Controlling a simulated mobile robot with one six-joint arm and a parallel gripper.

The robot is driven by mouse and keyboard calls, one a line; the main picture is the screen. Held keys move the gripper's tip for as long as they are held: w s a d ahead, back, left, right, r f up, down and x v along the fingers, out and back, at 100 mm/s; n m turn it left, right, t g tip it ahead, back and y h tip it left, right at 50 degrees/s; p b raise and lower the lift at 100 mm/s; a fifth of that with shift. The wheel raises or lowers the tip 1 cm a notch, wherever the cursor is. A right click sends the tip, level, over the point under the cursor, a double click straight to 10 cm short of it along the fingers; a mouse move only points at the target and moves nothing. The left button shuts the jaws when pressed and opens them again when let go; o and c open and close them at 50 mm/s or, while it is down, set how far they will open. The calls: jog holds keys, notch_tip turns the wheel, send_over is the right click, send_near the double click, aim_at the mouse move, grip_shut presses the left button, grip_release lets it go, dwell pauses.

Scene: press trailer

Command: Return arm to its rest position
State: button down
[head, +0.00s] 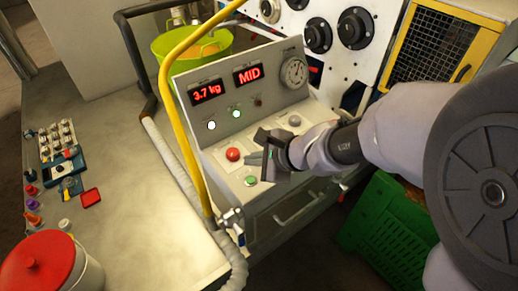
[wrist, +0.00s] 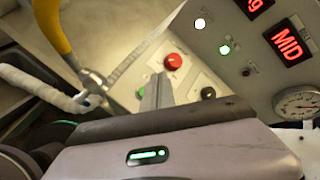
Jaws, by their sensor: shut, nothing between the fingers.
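My gripper (head: 262,150) is shut and empty in the head view, just above the sloped button panel of the grey control console (head: 215,155). Its fingers also show in the wrist view (wrist: 155,95), pointing toward the panel between a red button (wrist: 173,62) and a green button (wrist: 140,93). In the head view the red button (head: 233,154) is left of the fingers and the green button (head: 251,181) is just below them. I cannot tell whether the fingertips touch the panel. My arm reaches in from the right.
A yellow pipe (head: 176,110) and a ribbed grey hose (head: 180,180) stand left of the console. A green crate (head: 385,235) sits below my arm. A yellow-framed mesh door (head: 435,45) is behind it. A red-lidded tub (head: 40,265) and small bottles stand on the left worktop (head: 125,165).

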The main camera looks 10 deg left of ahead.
jog(key=shift+d, duration=0.1)
jog(key=s+d+n+h+b, duration=0.3)
jog(key=s+d+n+b, duration=0.1)
jog(key=s+d, duration=0.4)
jog(key=s+d+n+t+h+b, duration=0.1)
jog(key=s+d+n+h+b, duration=0.2)
jog(key=s+d, duration=0.6)
jog(key=d+r+n+b, duration=0.1)
jog(key=d+n+b, duration=0.1)
jog(key=d+n, duration=0.1)
jog(key=shift+d, duration=0.8)
